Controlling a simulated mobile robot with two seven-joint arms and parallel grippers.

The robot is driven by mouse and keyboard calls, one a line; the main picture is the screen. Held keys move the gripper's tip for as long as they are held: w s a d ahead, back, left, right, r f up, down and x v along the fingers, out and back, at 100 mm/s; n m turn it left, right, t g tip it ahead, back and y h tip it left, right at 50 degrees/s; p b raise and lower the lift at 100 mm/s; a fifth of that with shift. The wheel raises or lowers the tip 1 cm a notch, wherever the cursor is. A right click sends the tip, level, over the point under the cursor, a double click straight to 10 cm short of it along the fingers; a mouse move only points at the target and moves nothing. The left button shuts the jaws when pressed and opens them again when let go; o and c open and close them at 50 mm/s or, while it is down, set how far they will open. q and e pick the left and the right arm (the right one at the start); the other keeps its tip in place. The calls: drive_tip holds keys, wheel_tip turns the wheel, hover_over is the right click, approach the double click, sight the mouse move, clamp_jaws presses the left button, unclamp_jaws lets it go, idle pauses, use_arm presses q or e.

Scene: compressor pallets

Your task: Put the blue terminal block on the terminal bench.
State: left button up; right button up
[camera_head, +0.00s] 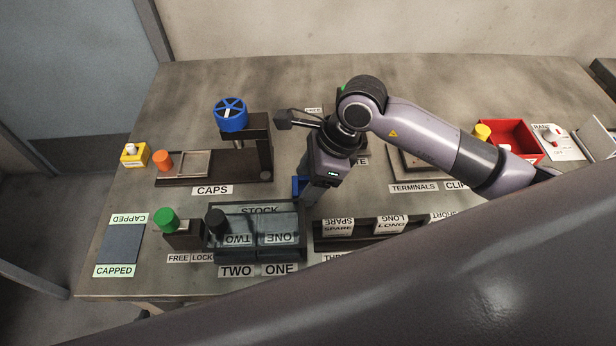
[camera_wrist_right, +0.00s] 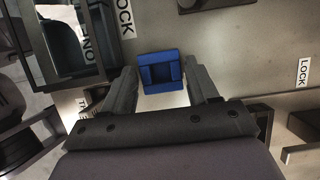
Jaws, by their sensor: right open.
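The blue terminal block (camera_wrist_right: 160,72) is a small square block with a hollow middle. In the wrist view it lies between the tips of my open right gripper (camera_wrist_right: 161,84), with a gap on both sides. In the head view a blue patch of the block (camera_head: 296,186) shows just left of my right gripper (camera_head: 313,196), which points down at the table. The terminal bench (camera_head: 402,161) is a board behind the TERMINALS label, right of the gripper; my right arm hides part of it. My left gripper is not in view.
A stock box (camera_head: 304,248) with a clear lid stands just in front of the gripper. A rack with SPARE and LONG labels (camera_head: 360,240) is to its right. The CAPS fixture (camera_head: 215,178) with a blue handwheel (camera_head: 231,114) stands left. A red bin (camera_head: 519,134) is far right.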

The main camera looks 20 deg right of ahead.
drive_tip(key=v, duration=1.1)
drive_tip(key=shift+r, duration=0.4)
drive_tip(key=shift+s+d, duration=0.15)
drive_tip(key=shift+s, duration=0.05)
